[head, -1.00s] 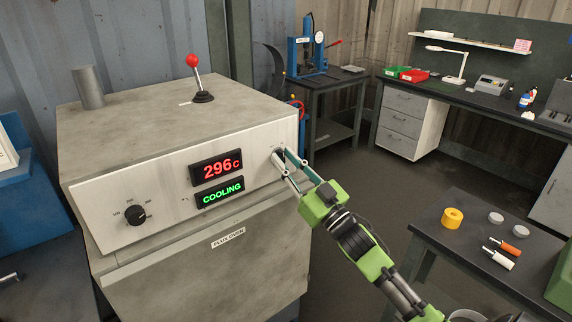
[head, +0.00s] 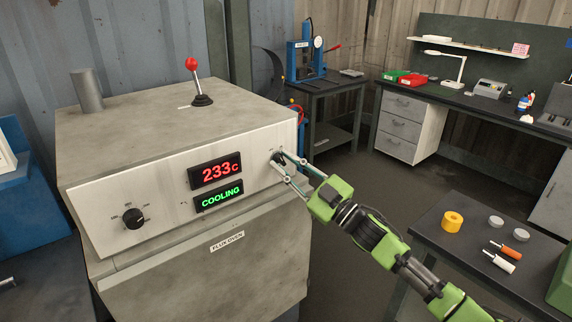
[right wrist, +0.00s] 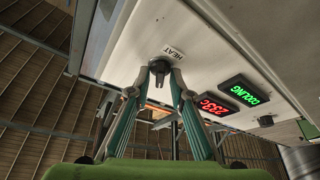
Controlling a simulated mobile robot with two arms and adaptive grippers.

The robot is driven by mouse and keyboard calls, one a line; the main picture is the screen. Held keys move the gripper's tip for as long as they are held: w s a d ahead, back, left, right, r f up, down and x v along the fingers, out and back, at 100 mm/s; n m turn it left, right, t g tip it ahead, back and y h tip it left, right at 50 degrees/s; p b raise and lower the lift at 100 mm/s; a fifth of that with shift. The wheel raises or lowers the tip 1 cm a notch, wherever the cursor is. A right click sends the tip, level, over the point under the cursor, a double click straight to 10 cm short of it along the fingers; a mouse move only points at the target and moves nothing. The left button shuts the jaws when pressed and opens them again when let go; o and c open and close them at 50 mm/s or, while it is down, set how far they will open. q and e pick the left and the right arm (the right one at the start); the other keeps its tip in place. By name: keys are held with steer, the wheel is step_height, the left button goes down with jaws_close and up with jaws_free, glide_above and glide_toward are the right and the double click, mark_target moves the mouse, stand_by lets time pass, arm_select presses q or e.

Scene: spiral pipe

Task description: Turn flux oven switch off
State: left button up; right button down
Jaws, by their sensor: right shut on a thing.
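The flux oven (head: 200,270) stands at the left in the head view, with a pale front panel. Its red display (head: 216,171) reads 233C and its green display (head: 219,195) reads COOLING. My right gripper (head: 280,160) is at the right end of the panel, shut on the small dark switch. In the right wrist view, the switch (right wrist: 160,72) shows between the fingertips beside a HEAT label (right wrist: 174,52). The fingers partly cover it, so its exact position is hard to tell. My left gripper is not in view.
A black dial (head: 133,218) sits on the panel's left. A red-knobbed lever (head: 192,64) and a grey pipe (head: 88,88) stand on the oven top. A dark table (head: 460,262) with small items is at the right. Floor shows between the oven and benches.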

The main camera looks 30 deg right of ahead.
steer(key=c, duration=2.2)
jaws_free()
steer(key=shift+s+f, duration=0.1)
steer(key=v, duration=1.1)
steer(key=shift+s+d+f, duration=0.1)
steer(key=shift+s+d, duration=0.05)
steer(key=shift+s, duration=0.2)
